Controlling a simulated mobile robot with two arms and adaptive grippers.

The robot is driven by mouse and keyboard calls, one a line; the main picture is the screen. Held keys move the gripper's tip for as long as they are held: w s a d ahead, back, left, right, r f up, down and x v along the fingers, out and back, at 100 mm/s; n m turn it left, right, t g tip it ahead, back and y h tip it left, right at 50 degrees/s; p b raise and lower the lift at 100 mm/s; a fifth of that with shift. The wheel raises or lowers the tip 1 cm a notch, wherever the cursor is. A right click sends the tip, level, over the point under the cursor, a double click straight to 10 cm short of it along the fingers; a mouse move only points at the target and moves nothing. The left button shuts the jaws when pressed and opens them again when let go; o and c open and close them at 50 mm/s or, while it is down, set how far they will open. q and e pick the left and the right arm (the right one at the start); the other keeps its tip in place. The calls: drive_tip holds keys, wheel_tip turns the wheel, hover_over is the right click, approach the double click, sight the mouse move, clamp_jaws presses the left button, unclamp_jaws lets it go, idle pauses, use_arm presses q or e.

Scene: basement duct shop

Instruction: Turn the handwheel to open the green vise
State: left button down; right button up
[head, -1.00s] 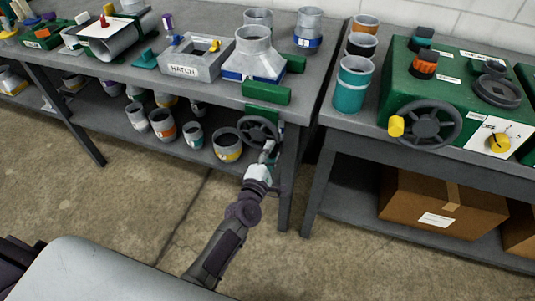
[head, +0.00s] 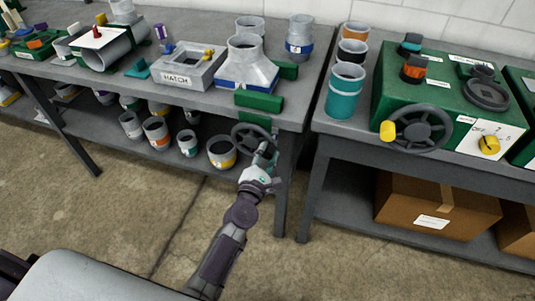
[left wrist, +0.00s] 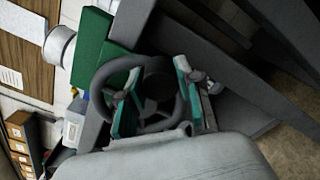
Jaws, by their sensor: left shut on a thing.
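The green vise (head: 258,101) is fixed at the front edge of the left bench, with two green jaw blocks beside a grey tapered duct fitting (head: 247,66). Its dark spoked handwheel (head: 252,130) hangs below the bench edge, in front of the bench leg. My left gripper (head: 263,151) is at the lower right of this wheel. In the left wrist view, the teal-padded fingers (left wrist: 157,92) reach over the handwheel (left wrist: 101,76) and are shut on it. The exact contact is partly hidden. My right gripper is not in view.
A green machine (head: 440,95) on the right bench has another dark handwheel with a yellow knob (head: 388,130). A grey HATCH frame (head: 180,80) lies on the left bench. Several duct collars stand on the shelf below. A cardboard box (head: 435,207) sits under the right bench.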

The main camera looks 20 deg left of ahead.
use_arm(q)
drive_tip(key=c, duration=0.8)
unclamp_jaws()
drive_tip(key=shift+o, duration=0.2)
drive_tip(key=s, duration=1.2)
drive_tip(key=shift+a, duration=0.25)
